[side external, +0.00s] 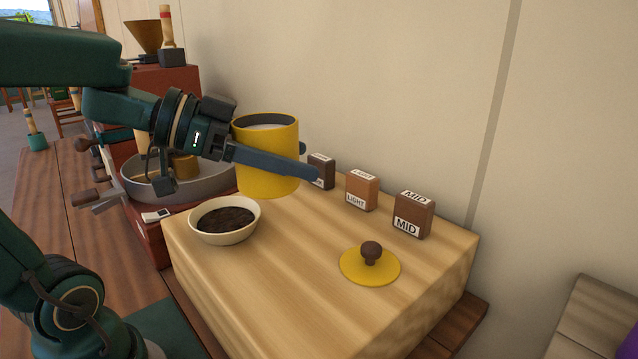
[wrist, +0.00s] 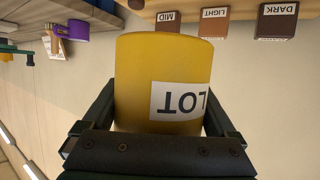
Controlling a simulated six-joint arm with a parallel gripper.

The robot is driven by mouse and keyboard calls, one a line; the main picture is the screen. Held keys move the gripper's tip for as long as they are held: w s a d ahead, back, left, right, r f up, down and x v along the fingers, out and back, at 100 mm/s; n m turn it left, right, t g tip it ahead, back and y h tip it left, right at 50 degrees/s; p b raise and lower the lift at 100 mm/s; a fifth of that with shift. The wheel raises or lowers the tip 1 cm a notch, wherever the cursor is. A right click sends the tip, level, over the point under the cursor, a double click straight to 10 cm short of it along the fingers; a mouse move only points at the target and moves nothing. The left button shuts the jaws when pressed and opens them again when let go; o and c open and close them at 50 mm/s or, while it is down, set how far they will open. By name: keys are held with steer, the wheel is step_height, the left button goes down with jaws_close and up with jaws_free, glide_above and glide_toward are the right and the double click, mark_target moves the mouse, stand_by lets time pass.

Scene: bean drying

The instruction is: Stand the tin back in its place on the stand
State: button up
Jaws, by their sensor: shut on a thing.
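The yellow tin (side external: 266,170) is open at the top, with a pale inside, and is upright above the wooden stand (side external: 300,290). My gripper (side external: 302,162) is shut on the tin, one finger along each side. In the wrist view the tin (wrist: 160,60) appears upside down between my fingers, with a white label reading LOT. A yellow lid with a dark knob (side external: 370,267) lies on the stand at the right front. The tin's base appears clear of the stand top.
A cream bowl of dark beans (side external: 225,222) sits on the stand at left. Three blocks, DARK (side external: 321,171), LIGHT (side external: 362,190) and MID (side external: 412,214), line the back edge near the wall. A grey round pan (side external: 210,185) is behind left. The stand's middle is bare.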

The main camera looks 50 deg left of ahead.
mark_target(277, 192)
steer(key=s+m+g+h, duration=0.1)
steer(key=m+g+h, duration=0.1)
steer(key=s+d+m+g+h, duration=0.1)
steer(key=m+g+h, duration=0.1)
steer(key=m, duration=0.1)
steer(key=s+d+m+g+h, duration=0.1)
steer(key=m+g+h, duration=0.1)
steer(key=shift+s+r+m+g, duration=0.1)
steer(key=shift+s+m+g, duration=0.15)
steer(key=shift+m+g, duration=0.15)
steer(key=shift+w+a+f, duration=0.15)
steer(key=shift+f, duration=0.05)
steer(key=d+f, duration=0.2)
steer(key=d, duration=0.1)
steer(key=d+f, duration=0.2)
steer(key=d, duration=0.2)
steer(key=d+f, duration=0.3)
steer(key=d, duration=0.1)
steer(key=shift+s+d+f, duration=0.1)
steer(key=shift+s, duration=0.15)
steer(key=shift+f, duration=1.9)
steer(key=shift+f, duration=0.1)
steer(key=o, duration=1.3)
steer(key=shift+f, duration=0.1)
steer(key=shift+o, duration=0.2)
